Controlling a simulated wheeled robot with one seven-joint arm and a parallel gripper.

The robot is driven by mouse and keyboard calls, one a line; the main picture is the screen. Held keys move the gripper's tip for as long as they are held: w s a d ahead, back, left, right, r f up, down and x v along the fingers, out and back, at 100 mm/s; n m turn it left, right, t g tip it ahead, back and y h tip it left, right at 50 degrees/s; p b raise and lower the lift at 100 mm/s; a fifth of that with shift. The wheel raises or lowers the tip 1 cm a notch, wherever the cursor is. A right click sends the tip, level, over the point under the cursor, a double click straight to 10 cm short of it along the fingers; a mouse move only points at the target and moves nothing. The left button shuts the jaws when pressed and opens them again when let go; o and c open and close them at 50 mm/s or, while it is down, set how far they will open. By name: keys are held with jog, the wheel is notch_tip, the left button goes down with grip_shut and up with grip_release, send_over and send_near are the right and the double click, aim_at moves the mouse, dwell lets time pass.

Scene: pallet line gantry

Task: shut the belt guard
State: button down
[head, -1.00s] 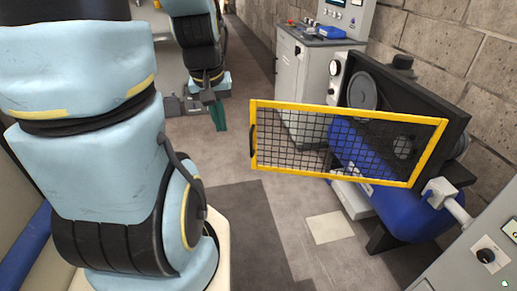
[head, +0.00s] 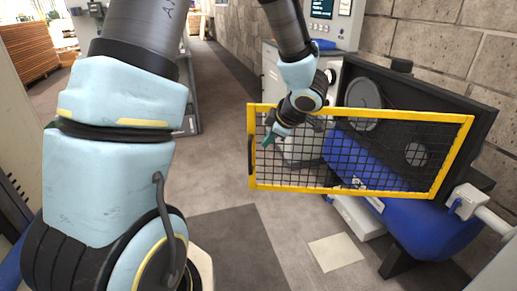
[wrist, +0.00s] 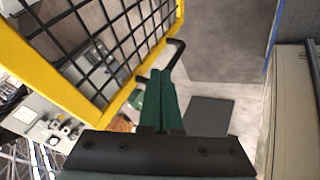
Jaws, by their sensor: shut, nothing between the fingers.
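The belt guard (head: 350,192) is a yellow-framed black mesh panel. It stands swung open, jutting out to the left from the dark housing (head: 470,110) at the right. A black handle (head: 250,155) is on its free left edge. My gripper (head: 268,140) is beside the guard near that free edge, overlapping the mesh in the head view. In the wrist view the guard (wrist: 38,82) fills the upper left, and the handle (wrist: 174,60) is close to my green fingertips (wrist: 160,76). The fingers are shut together and empty. I cannot tell whether they touch the guard.
A blue tank (head: 430,232) stands below the housing, with a pulley wheel (head: 364,103) behind the guard. A grey control cabinet (head: 350,30) is at the back. A brick wall (head: 440,45) bounds the right. The floor (head: 215,180) left of the guard is clear.

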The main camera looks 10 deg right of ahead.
aim_at(257, 152)
jog(key=x, duration=0.9)
jog(key=shift+w+f+b, duration=0.1)
jog(key=shift+b, duration=0.3)
